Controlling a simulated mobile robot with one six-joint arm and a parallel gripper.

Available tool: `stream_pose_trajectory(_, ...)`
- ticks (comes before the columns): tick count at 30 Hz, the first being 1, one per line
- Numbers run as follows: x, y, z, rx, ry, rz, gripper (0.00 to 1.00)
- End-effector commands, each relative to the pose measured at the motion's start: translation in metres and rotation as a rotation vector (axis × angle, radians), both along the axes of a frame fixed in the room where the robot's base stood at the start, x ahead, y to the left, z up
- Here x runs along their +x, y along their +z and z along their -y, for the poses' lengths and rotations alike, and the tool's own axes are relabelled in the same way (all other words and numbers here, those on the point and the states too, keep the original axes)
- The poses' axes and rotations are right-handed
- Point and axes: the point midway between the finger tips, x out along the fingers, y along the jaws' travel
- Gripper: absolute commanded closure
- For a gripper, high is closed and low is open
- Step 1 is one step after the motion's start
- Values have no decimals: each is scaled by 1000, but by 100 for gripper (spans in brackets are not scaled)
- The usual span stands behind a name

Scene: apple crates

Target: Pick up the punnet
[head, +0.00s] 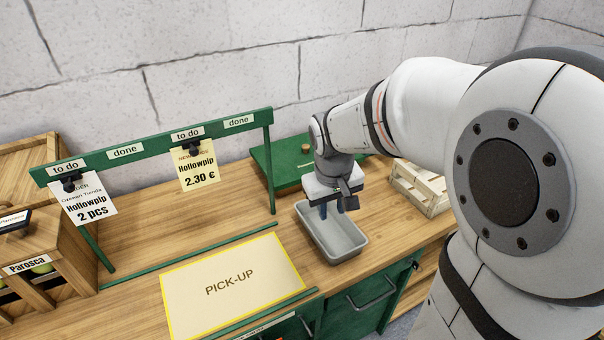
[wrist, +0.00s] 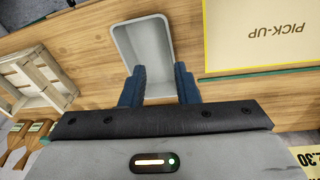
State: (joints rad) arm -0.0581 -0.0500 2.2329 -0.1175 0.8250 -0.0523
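The punnet, a grey open rectangular tray (head: 333,236), stands on the wooden counter just right of the pick-up mat. It looks empty. It also shows in the wrist view (wrist: 125,42). My gripper (head: 334,209) is above the punnet's far part, pointing down. In the wrist view its two blue fingers (wrist: 160,80) are apart with a gap between them, and nothing is held. The fingers overlap the near end of the punnet in that view; I cannot tell whether they touch it.
The yellow-edged PICK-UP mat (head: 231,287) lies left of the punnet. A green rail (head: 150,150) with order cards stands behind it. A wooden crate (head: 420,188) is to the right, a green board (head: 290,165) behind, and a Parosca apple crate (head: 40,265) far left.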

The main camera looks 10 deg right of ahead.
Motion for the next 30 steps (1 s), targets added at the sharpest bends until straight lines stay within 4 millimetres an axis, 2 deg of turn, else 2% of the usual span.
stream_pose_trajectory(1, 16, -25, -5, -14, 23, -26, 72)
stream_pose_trajectory(3, 34, -46, -11, -30, 51, -49, 72)
stream_pose_trajectory(6, 55, -75, -18, -50, 83, -77, 72)
stream_pose_trajectory(10, 71, -100, -24, -67, 110, -99, 72)
stream_pose_trajectory(15, 79, -116, -27, -76, 125, -111, 72)
stream_pose_trajectory(23, 80, -144, -23, -75, 124, -112, 72)
stream_pose_trajectory(30, 80, -179, -19, -76, 123, -114, 72)
